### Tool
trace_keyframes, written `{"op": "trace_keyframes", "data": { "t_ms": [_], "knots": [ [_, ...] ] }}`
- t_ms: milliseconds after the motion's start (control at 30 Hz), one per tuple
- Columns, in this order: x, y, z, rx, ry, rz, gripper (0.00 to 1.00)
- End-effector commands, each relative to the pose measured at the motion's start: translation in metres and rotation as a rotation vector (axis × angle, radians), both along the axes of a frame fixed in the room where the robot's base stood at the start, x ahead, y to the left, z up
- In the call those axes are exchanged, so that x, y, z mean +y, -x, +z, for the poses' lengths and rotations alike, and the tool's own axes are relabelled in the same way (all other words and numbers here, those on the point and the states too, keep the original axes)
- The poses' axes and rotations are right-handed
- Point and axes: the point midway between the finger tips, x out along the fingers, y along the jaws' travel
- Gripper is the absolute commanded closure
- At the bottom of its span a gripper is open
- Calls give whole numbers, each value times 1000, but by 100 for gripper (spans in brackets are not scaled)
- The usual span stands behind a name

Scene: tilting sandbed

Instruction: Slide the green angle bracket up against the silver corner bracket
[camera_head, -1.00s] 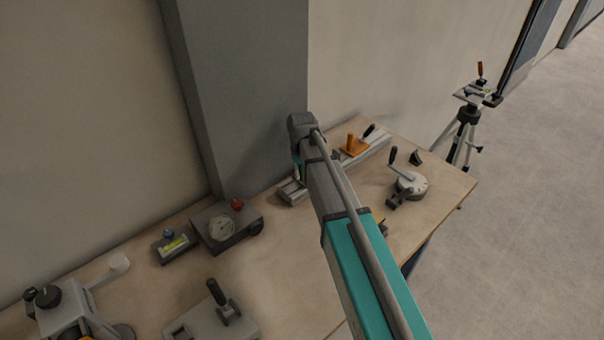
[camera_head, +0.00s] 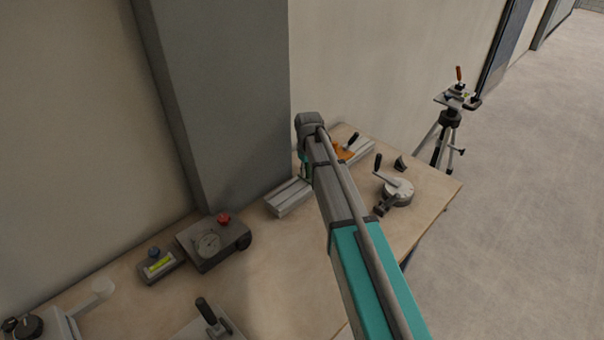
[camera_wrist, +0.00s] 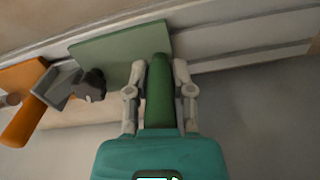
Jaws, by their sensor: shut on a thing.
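The green angle bracket fills the middle of the wrist view. Its flat leg (camera_wrist: 112,50) lies along the grey rail (camera_wrist: 225,58), and its other leg stands between my fingers. My gripper (camera_wrist: 162,72) is shut on that standing leg. A grey piece (camera_wrist: 62,84) beside the orange part, left of the green leg, may be the silver corner bracket; I cannot tell for sure. A dark knob (camera_wrist: 92,84) overlaps the green leg's left edge, so any contact there is unclear. In the head view my arm hides most of the gripper and the bracket.
An orange part (camera_wrist: 20,100) with a handle is at the left of the wrist view. In the head view, the rail's bare left end (camera_head: 288,197) shows. A round dial with a crank (camera_head: 398,190) stands right of my arm. A gauge box (camera_head: 212,242) stands to the left.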

Motion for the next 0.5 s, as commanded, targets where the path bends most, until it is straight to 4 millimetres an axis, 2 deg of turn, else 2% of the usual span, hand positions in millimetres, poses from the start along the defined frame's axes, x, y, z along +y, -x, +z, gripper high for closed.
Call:
{"op": "trace_keyframes", "data": {
  "t_ms": [167,200,367,500],
  "knots": [
    [-2,-2,0,-4,7,-1,100],
    [-2,-2,0,-4,7,-1,64],
    [-1,-2,0,-3,6,-1,35],
    [0,-1,0,-3,5,0,35]
  ]
}}
